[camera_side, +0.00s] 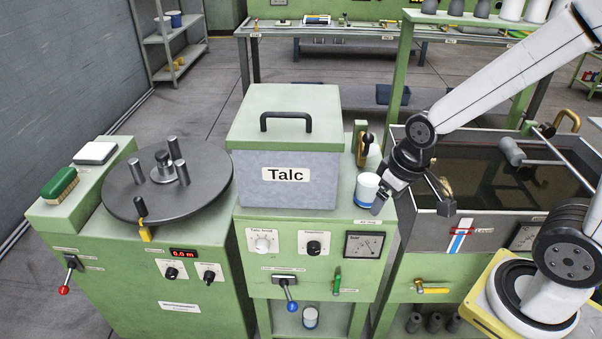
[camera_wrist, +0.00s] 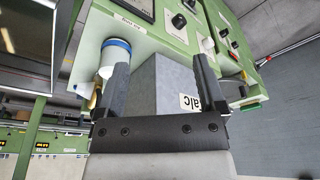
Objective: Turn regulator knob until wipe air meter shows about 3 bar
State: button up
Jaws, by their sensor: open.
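The wipe air meter (camera_side: 364,245) is a square dial marked "bar" on the front of the green talc cabinet; its needle is too small to read. It shows partly at the top of the wrist view (camera_wrist: 139,7). A black knob (camera_side: 313,247) on a white plate sits left of the meter; its label is too small to read. It also shows in the wrist view (camera_wrist: 179,20). My gripper (camera_side: 411,209) is open and empty, right of and above the meter, apart from the knob. Its two fingers (camera_wrist: 160,75) are spread in the wrist view.
A white can with blue bands (camera_side: 367,190) stands on the cabinet top close to my left finger. The grey talc box (camera_side: 285,180) is behind the panel. A white talc knob (camera_side: 262,241), a blue-handled lever (camera_side: 290,300) and a liquid tank (camera_side: 480,170) are nearby.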

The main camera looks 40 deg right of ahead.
jog(key=w+a+r+m+t+h, duration=0.3)
jog(key=w+a+m+t, duration=0.3)
jog(key=w+a+t, duration=0.7)
jog(key=s+d+m+g+h, duration=0.25)
jog(key=s+h, duration=0.25)
jog(key=h, duration=0.5)
send_near(314, 253)
jog(key=w, duration=0.1)
jog(key=shift+d+r+m, duration=0.25)
jog(key=shift+d+r, duration=0.05)
jog(key=shift+d, duration=0.1)
jog(key=shift+w+d, duration=0.15)
jog(key=shift+w, duration=0.05)
jog(key=shift+x, duration=3.7)
